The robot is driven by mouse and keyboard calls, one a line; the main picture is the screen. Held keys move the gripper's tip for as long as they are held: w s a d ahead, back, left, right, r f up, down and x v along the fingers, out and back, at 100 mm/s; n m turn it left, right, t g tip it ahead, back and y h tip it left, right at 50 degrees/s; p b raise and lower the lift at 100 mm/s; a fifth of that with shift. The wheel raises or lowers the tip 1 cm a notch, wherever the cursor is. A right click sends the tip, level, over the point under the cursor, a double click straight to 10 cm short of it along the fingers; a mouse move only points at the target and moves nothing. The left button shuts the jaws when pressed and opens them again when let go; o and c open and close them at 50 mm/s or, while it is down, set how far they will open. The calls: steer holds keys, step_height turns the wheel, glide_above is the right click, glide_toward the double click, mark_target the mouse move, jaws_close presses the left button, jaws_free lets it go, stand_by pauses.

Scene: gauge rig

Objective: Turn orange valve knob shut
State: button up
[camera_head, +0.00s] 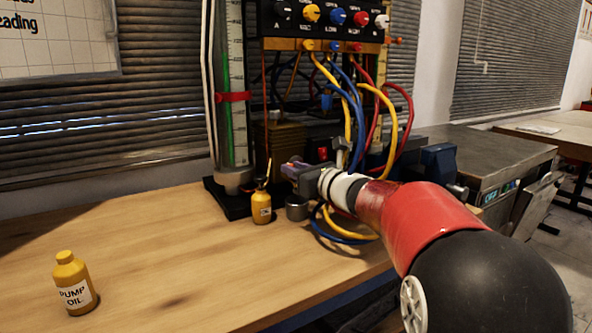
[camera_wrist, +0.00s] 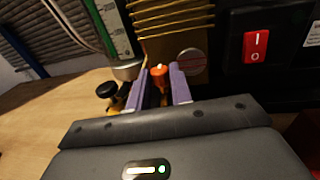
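The orange valve knob (camera_wrist: 158,77) is in the wrist view, between the two purple fingers of my gripper (camera_wrist: 160,82). The fingers stand apart, one on each side of the knob, with narrow dark gaps seeming to show beside it. Whether either finger touches it is hard to tell. In the head view, my gripper (camera_head: 300,174) is at the foot of the gauge rig, beside the tall glass tube (camera_head: 231,90). I cannot make out the knob in that view, where my gripper and arm cover this area.
A small yellow oil can (camera_head: 261,208) stands just left of my gripper. A pump oil bottle (camera_head: 74,284) is at the front left. Blue, yellow and red hoses (camera_head: 385,95) hang above my wrist. A red switch (camera_wrist: 256,47) is at the right. The bench's left middle is clear.

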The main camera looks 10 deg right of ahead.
jaws_close()
steer(key=shift+f+h+b, duration=0.1)
steer(key=shift+h+b, duration=0.2)
steer(key=shift+b, duration=0.3)
steer(key=m+h+b, duration=0.1)
steer(key=b, duration=0.1)
steer(key=t+h+b, duration=0.1)
steer(key=b, duration=0.1)
steer(key=m+h+b, duration=0.1)
steer(key=shift+s+a+f+m+t+b, duration=0.15)
steer(key=shift+a+f+m+t+b, duration=0.15)
steer(key=shift+a+b, duration=0.1)
steer(key=shift+a+r+m+h+b, duration=0.15)
steer(key=shift+m+h+b, duration=0.85)
steer(key=shift+h+b, duration=0.7)
steer(key=shift+a+r+m+h+b, duration=0.1)
steer(key=shift+a+m+h+b, duration=0.1)
steer(key=shift+m+h+b, duration=1.2)
steer(key=shift+a+r+m+h+b, duration=0.15)
steer(key=shift+m+h+b, duration=0.45)
steer(key=shift+h+b, duration=1.45)
steer(key=shift+b, duration=0.35)
steer(key=o, duration=0.9)
jaws_free()
steer(key=shift+c, duration=0.2)
